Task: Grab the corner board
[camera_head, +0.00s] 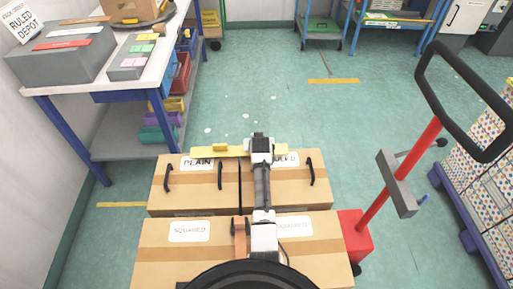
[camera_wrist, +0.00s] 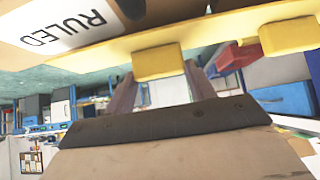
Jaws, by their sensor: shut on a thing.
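The corner board is a long yellow strip with raised yellow blocks. In the head view the corner board (camera_head: 207,151) lies along the far top edge of the far cardboard boxes, and my arm hides part of it. In the wrist view the board (camera_wrist: 105,52) runs across the top, against a box labelled RULED (camera_wrist: 60,28). My gripper (camera_wrist: 161,74) is shut on one yellow block of the board (camera_wrist: 157,62). In the head view my gripper (camera_head: 260,146) is at the board's right part; its fingertips are not clear there.
A box labelled PLAIN (camera_head: 190,186) stands beyond a box labelled SQUARED (camera_head: 180,255). A red post with a black loop handle (camera_head: 420,142) stands at right, near a dotted-carton stack (camera_head: 480,165). A workbench (camera_head: 135,72) is at upper left. The green floor (camera_head: 280,100) beyond the boxes is clear.

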